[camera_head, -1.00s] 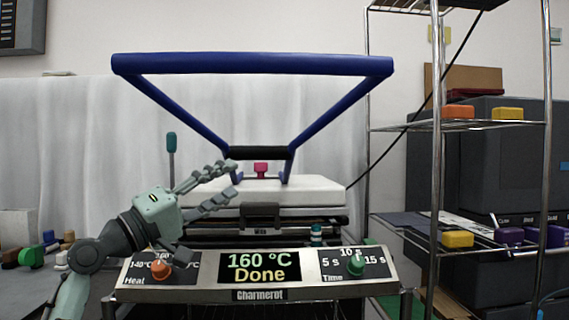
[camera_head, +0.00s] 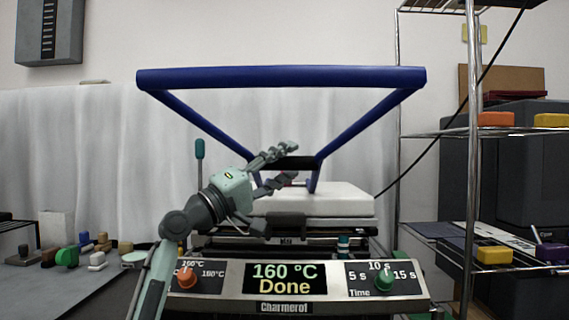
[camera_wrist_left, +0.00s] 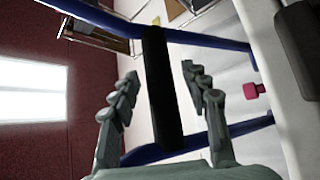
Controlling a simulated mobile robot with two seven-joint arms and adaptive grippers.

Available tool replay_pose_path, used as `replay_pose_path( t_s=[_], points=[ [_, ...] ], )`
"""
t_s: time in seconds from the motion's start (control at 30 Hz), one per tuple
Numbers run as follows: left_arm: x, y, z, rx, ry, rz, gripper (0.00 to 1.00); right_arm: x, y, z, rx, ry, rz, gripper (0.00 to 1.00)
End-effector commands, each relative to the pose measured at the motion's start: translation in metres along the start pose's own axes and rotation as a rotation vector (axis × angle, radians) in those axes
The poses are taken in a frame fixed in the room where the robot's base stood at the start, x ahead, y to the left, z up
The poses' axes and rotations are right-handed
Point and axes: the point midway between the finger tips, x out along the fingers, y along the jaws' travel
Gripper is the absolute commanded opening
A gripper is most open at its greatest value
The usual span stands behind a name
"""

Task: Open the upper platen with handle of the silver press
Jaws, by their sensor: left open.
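The silver press (camera_head: 340,291) stands in front of me, its display reading 160 °C and Done. Its blue handle frame (camera_head: 280,78) rises above the white upper platen (camera_head: 330,200), with a black grip bar (camera_head: 297,163) across the frame's lower part. My left gripper (camera_head: 285,164) is open at the left part of the black grip bar and partly hides it. In the left wrist view the black grip (camera_wrist_left: 160,85) lies between the two spread fingers (camera_wrist_left: 158,88), with gaps on both sides. My right gripper is not in view.
A wire shelf (camera_head: 465,133) with orange and yellow blocks stands at the right. Several small coloured pieces (camera_head: 68,257) lie on the dark table at the left. A white curtain hangs behind the press.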

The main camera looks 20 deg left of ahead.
Motion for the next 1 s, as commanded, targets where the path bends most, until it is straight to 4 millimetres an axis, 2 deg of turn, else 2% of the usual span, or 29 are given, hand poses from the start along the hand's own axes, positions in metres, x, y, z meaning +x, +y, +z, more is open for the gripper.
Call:
replay_pose_path(
  t_s=[0.13, 0.5, 0.93, 1.0],
  points=[
    [0.000, 0.000, 0.000, 0.000, 0.000, 0.000, 0.44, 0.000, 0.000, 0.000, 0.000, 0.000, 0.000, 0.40],
    [0.000, 0.000, 0.000, 0.000, 0.000, -0.001, 0.00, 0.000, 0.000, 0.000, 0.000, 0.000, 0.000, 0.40],
    [0.001, 0.005, -0.006, 0.001, 0.000, -0.001, 0.00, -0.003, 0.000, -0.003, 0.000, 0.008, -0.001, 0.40],
    [0.002, 0.011, -0.013, 0.001, 0.001, -0.001, 0.00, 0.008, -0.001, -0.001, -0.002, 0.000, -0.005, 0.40]
  ],
)
